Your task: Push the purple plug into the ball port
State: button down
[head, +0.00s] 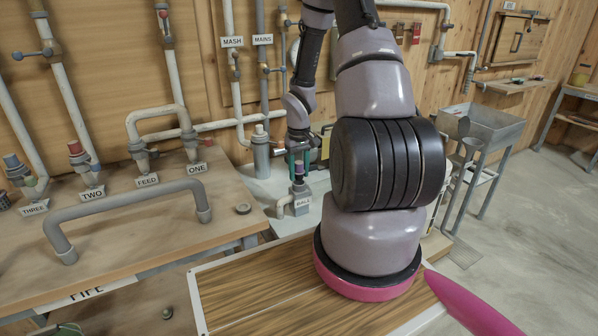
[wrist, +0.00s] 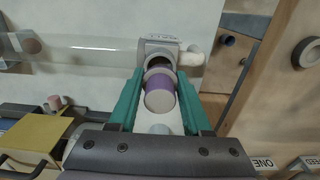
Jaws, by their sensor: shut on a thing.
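The purple plug (wrist: 160,83), with a pale near end, sits between the two teal fingers of my gripper (wrist: 158,100) in the wrist view. My gripper is shut on it. In the head view the plug (head: 299,169) shows as a small purple spot at my gripper (head: 297,165), just above the grey ball port (head: 300,191). In the wrist view the port (wrist: 157,52) lies directly beyond the plug, roughly in line with it. A dark opening shows at the port. I cannot tell how far the plug's hidden far end is inside.
Left of the port, a wooden bench (head: 120,249) carries a bent grey pipe (head: 125,210) and capped pipes labelled THREE, TWO, FEED and ONE. A capped grey cylinder (head: 261,152) stands close left of my gripper. A metal sink (head: 484,125) stands at the right.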

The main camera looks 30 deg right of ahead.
aim_at(299, 162)
jog(key=shift+f, duration=0.75)
jog(key=shift+c, duration=1.3)
grip_release()
notch_tip(299, 162, up, 11)
jog(key=shift+f, duration=0.15)
